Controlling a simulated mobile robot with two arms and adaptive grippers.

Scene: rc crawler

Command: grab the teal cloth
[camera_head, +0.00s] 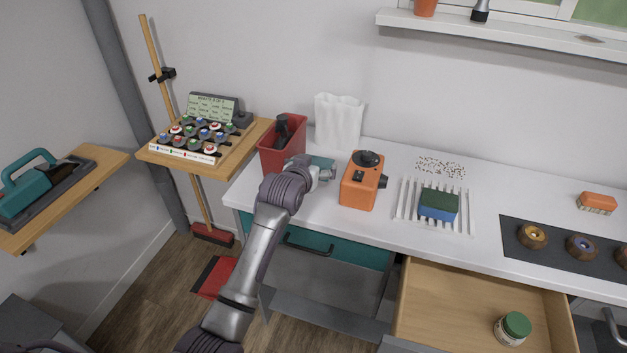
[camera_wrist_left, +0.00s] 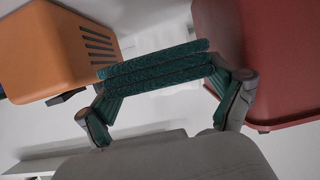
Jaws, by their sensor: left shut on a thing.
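The teal cloth (camera_wrist_left: 155,68) is a folded, layered strip in the left wrist view. My left gripper (camera_wrist_left: 165,92) is shut on it, with a finger at each side of the fold. In the head view the gripper (camera_head: 325,173) is over the white counter, between the red bin and the orange device. Only a small teal patch of the cloth (camera_head: 322,162) shows there, behind the gripper. I cannot tell whether the cloth touches the counter. My right gripper is not in view.
A red bin (camera_head: 283,148) stands close left of the gripper and an orange device (camera_head: 362,182) close right. A white bag (camera_head: 339,121) stands behind. A rack with a sponge (camera_head: 438,204) is farther right. An open drawer (camera_head: 440,300) juts out below the counter (camera_head: 320,205).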

